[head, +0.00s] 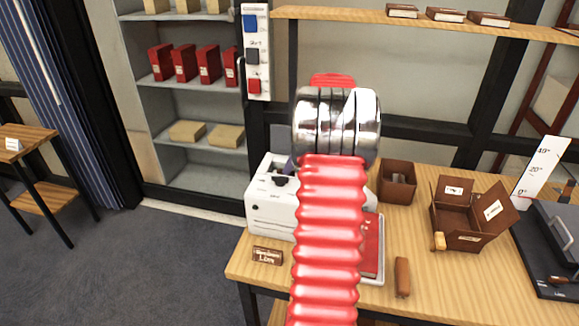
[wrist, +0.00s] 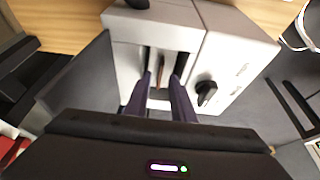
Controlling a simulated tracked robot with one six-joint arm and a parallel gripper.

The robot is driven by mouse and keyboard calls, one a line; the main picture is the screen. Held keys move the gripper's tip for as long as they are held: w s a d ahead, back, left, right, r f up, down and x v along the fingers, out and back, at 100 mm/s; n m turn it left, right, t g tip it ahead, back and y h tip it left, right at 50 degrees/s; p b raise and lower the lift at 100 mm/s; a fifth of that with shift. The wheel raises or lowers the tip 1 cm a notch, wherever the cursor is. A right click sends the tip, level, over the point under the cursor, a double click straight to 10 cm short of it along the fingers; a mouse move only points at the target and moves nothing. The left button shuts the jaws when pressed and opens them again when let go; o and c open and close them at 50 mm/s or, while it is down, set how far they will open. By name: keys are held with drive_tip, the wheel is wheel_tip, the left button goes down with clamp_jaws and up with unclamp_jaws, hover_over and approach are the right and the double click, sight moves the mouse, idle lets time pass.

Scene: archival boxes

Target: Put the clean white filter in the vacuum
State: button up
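The vacuum is a white boxy unit (head: 272,205) with a black knob, at the left end of the wooden table in the head view. In the wrist view the vacuum (wrist: 225,50) fills the top middle, with a dark slot in its face and a black knob at right. My gripper (wrist: 163,78) has its two purple fingers apart at this slot. A thin brownish and pale piece shows between the fingertips, and I cannot tell what it is. In the head view my red ribbed arm hides most of the gripper. I cannot make out a clean white filter.
On the table (head: 420,265) are a brown bin (head: 397,182), an open brown box (head: 470,218), a brown cylinder (head: 402,277), a red book (head: 371,245) on a white tray and a name plate (head: 267,256). A dark machine (head: 555,250) stands at right.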

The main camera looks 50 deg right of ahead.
drive_tip(key=v, duration=1)
drive_tip(key=shift+r, duration=0.15)
drive_tip(key=shift+s, duration=0.15)
drive_tip(key=w+a+r+m+h, duration=0.1)
drive_tip(key=w+a+r, duration=0.15)
drive_tip(key=a, duration=1.05)
drive_tip(key=w+a+r+m, duration=0.1)
drive_tip(key=w+a+r, duration=0.15)
drive_tip(key=a, duration=1.15)
drive_tip(key=s+a+f+m, duration=0.1)
drive_tip(key=s+a+f, duration=0.1)
drive_tip(key=s+a, duration=0.3)
drive_tip(key=s+a+f+t, duration=0.1)
drive_tip(key=s+a, duration=0.3)
drive_tip(key=a, duration=0.7)
drive_tip(key=s+a+f+m, duration=0.1)
drive_tip(key=s+a+f, duration=0.2)
drive_tip(key=s+a, duration=0.2)
drive_tip(key=a, duration=0.3)
drive_tip(key=shift+s+m+t+h, duration=0.3)
drive_tip(key=shift+s+h, duration=0.05)
drive_tip(key=shift+h, duration=0.05)
